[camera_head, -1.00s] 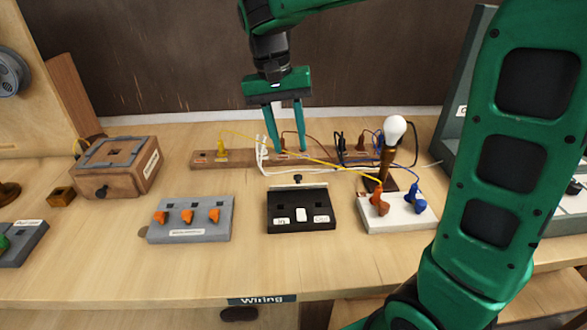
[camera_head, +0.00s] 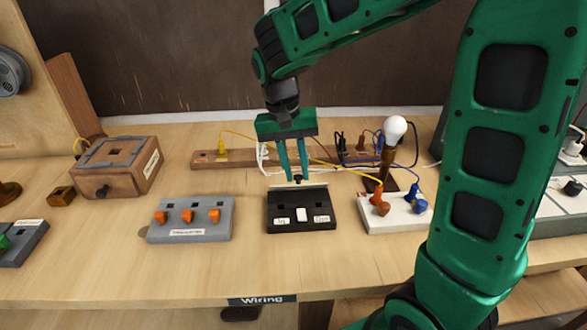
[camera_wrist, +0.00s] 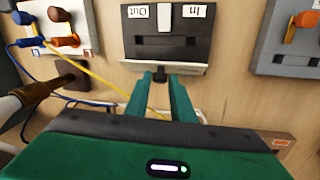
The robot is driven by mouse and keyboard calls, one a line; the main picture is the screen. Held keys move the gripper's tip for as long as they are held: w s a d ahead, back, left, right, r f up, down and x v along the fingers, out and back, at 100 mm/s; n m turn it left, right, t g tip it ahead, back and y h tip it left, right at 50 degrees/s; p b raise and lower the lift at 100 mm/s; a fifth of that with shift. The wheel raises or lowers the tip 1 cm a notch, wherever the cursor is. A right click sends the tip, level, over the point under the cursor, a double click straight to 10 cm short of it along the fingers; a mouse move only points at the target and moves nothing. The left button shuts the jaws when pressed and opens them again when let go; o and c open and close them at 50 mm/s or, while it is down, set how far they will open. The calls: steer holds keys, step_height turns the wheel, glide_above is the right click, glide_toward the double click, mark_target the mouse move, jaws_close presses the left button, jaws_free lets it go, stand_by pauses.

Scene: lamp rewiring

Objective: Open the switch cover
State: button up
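The black switch box (camera_head: 301,222) lies on the table in the middle of the head view, with a white rocker and "In" and "Out" labels on top. A small dark knob (camera_head: 298,180) sticks out at its back edge. My gripper (camera_head: 295,179) points down just behind the box with its fingertips at the knob. In the wrist view, the knob (camera_wrist: 160,75) shows between the fingertips (camera_wrist: 160,81), with a small gap on each side. The fingers look open and not touching it.
A grey block (camera_head: 190,222) with orange switches stands left of the box. A white block (camera_head: 398,213) with orange and blue plugs and a lamp (camera_head: 394,130) stand to the right. A wooden strip (camera_head: 240,158) with cables runs behind. The table front is clear.

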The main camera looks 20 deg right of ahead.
jaws_close()
steer(key=shift+w, duration=0.15)
steer(key=w+g, duration=0.1)
steer(key=g, duration=0.1)
steer(key=w+g+y, duration=0.1)
steer(key=g, duration=0.1)
steer(key=shift+d+f, duration=0.2)
steer(key=shift+d, duration=0.2)
steer(key=shift+w+d+f+n+g+y, duration=0.15)
steer(key=shift+w+g+y, duration=0.1)
steer(key=shift+g, duration=0.3)
steer(key=shift+w+f+n+g+y, duration=0.15)
steer(key=shift+w+g, duration=0.15)
steer(key=shift+g, duration=0.3)
steer(key=shift+w+d+f+n+g+y, duration=0.15)
steer(key=shift+w+g+y, duration=0.1)
steer(key=shift+g, duration=0.3)
steer(key=shift+a, duration=0.1)
steer(key=o, duration=0.5)
jaws_free()
